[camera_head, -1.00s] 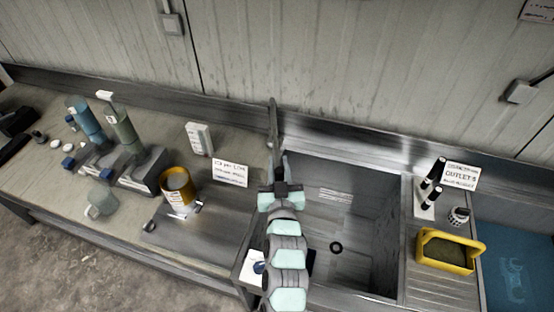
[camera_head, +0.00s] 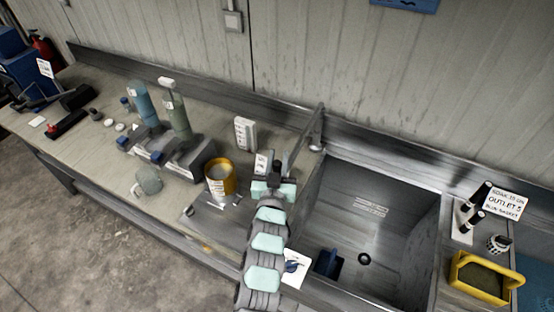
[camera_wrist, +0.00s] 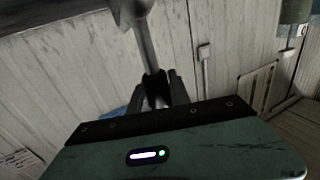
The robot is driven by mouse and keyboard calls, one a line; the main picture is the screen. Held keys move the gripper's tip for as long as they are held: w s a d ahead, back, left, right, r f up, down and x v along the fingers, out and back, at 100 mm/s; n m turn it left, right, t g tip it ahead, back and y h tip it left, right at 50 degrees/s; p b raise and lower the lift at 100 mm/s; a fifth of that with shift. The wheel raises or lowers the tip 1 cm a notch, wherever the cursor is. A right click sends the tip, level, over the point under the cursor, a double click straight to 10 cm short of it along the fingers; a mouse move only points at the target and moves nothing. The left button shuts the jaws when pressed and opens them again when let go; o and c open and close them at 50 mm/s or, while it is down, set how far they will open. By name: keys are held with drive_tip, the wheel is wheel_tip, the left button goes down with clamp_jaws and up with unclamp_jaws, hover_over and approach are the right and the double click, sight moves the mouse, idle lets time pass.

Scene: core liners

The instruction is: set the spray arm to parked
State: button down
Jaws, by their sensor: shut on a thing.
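The spray arm (camera_head: 301,146) is a thin grey bar at the back left corner of the sink (camera_head: 400,260). It reaches forward and left from its pivot over the bench beside the sink. My gripper (camera_head: 277,168) is shut on its free end, left of the sink's left rim. In the wrist view the grey bar (camera_wrist: 148,45) runs down between the dark fingers of my gripper (camera_wrist: 156,88). The gripped end is mostly hidden by the fingers. A white plate with a blue knob (camera_head: 292,267) is on the front near the sink's left corner.
A yellow-rimmed pot (camera_head: 221,179) stands close left of my gripper. A white labelled block (camera_head: 245,134) stands behind it. Blue and green cylinders on stands are further left. A yellow tray (camera_head: 484,279) and black-handled outlets (camera_head: 470,208) are right of the sink.

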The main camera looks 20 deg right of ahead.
drive_tip(key=shift+f, duration=0.1)
drive_tip(key=c, duration=1.2)
unclamp_jaws()
drive_tip(key=shift+d, duration=0.15)
drive_tip(key=b+v, duration=0.2)
drive_tip(key=v, duration=0.8)
drive_tip(key=shift+s+a, duration=0.3)
